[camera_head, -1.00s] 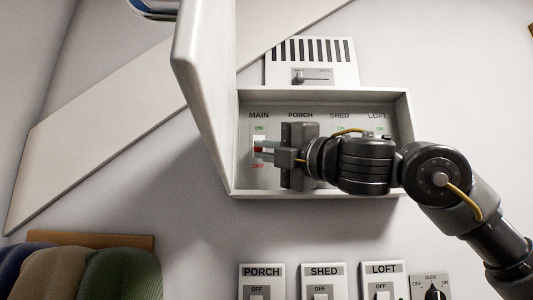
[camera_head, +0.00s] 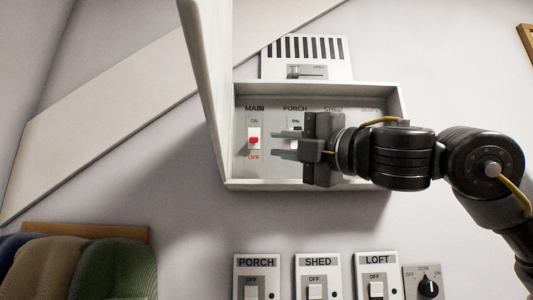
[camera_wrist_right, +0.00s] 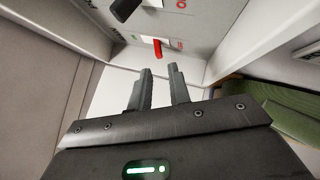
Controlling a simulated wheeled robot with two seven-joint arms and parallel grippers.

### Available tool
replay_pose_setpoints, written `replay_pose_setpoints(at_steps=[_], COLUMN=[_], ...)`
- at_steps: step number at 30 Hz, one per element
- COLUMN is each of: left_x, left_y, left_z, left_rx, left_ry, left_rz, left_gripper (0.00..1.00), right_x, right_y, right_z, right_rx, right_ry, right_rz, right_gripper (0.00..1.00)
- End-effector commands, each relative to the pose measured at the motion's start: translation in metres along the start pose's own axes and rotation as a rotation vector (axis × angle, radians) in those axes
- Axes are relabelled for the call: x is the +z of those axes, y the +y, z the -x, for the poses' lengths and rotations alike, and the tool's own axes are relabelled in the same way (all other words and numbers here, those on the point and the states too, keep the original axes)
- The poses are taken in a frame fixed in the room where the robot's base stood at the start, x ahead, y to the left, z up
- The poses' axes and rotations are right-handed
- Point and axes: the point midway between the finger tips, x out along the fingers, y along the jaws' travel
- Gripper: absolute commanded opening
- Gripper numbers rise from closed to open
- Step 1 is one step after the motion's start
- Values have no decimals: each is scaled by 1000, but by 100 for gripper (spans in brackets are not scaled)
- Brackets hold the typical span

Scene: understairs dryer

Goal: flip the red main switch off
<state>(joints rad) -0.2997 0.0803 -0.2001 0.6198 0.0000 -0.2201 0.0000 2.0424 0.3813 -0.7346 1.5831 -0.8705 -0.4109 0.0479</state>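The red main switch (camera_head: 254,141) sits in the open wall box under the label MAIN, between a green ON above and a red OFF below. Its red tip shows around the middle of its white body, with white above it; I cannot tell its position for sure. It also shows in the right wrist view (camera_wrist_right: 157,47), beyond the fingertips. My right gripper (camera_head: 274,144) is just right of the switch, its fingers apart and pointing left, with nothing between them. In the right wrist view the fingers (camera_wrist_right: 160,70) are apart and empty. My left gripper is not in view.
The box (camera_head: 300,186) has raised walls and its door (camera_head: 208,80) stands open at left. The PORCH switch (camera_head: 294,144) is partly hidden by my gripper. PORCH, SHED and LOFT wall switches (camera_head: 316,291) and a dial (camera_head: 428,287) are below. Coats (camera_head: 115,270) hang lower left.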

Motion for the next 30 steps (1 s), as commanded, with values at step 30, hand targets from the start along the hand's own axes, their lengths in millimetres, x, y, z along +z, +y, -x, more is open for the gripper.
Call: replay_pose_setpoints(at_steps=[30], left_x=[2], left_y=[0], left_z=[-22], left_rx=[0], left_ry=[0], left_rz=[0], left_gripper=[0], right_x=[-1], right_y=[0], right_z=[50], right_rx=[-1], right_ry=[2], right_rz=[0], right_gripper=[19])
